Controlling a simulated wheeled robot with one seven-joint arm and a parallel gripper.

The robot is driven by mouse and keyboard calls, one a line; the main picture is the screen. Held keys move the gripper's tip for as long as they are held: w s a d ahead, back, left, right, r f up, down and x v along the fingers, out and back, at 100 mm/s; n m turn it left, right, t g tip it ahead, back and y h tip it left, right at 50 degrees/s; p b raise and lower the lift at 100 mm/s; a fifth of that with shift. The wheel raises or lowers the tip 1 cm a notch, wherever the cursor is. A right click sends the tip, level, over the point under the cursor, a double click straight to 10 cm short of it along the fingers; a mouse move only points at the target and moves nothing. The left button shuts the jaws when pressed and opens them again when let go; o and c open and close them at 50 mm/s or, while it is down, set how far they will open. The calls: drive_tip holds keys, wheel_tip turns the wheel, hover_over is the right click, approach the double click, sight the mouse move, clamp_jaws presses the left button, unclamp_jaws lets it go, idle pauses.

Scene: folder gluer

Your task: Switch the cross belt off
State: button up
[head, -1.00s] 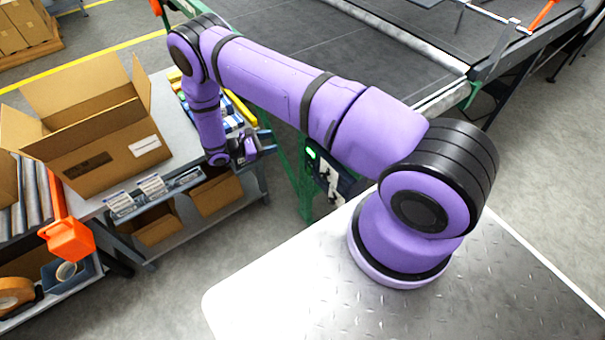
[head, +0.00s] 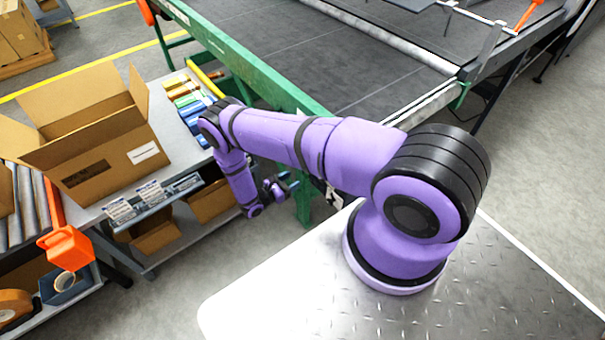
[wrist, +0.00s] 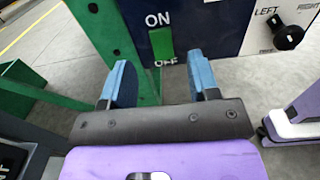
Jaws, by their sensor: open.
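In the wrist view a dark blue panel (wrist: 205,22) carries a green switch (wrist: 162,43) between the words ON above and OFF below. I cannot tell which way the switch is tipped. My gripper (wrist: 160,83) is open and empty, its two blue fingertips apart on either side below the switch, with OFF showing between them. No touch is visible. In the head view my gripper (head: 279,184) hangs low beside the green frame; my arm hides most of the panel there. The wide dark belt (head: 330,65) lies behind.
A white plate with a black knob (wrist: 288,37), marked LEFT and RIGHT, is right of the panel. A green post (wrist: 105,30) stands to its left. In the head view a bench with an open carton (head: 110,160) stands at left. Bare floor (head: 235,245) lies in front.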

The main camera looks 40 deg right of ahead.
drive_tip(key=shift+w+d, duration=0.1)
drive_tip(key=shift+d, duration=2.85)
